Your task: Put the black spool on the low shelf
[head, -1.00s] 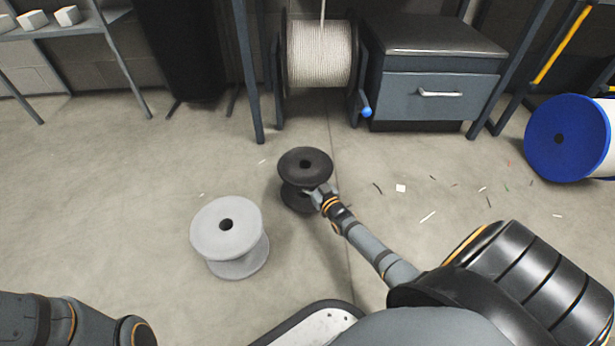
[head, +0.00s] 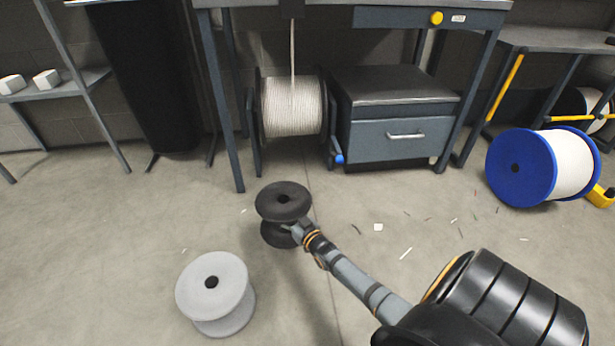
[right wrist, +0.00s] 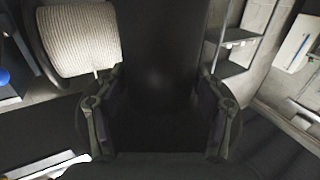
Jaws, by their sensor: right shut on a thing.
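The black spool (head: 283,203) is upright in the middle of the head view, in front of the workbench. My right gripper (head: 298,231) is shut on it from the near right side. In the right wrist view the black spool (right wrist: 160,70) fills the middle, with the fingers of my right gripper (right wrist: 158,115) on both sides of it. I cannot tell whether its underside touches the floor. A grey shelf board (head: 55,87) with white blocks on it is at the far left. My left gripper is not in view.
A light grey spool (head: 215,292) stands on the floor nearer to me. Behind are the workbench (head: 385,17), a mounted white reel (head: 292,106) and a drawer cabinet (head: 385,145). A blue-ended reel (head: 520,168) lies right. Small scraps litter the floor; the left floor is clear.

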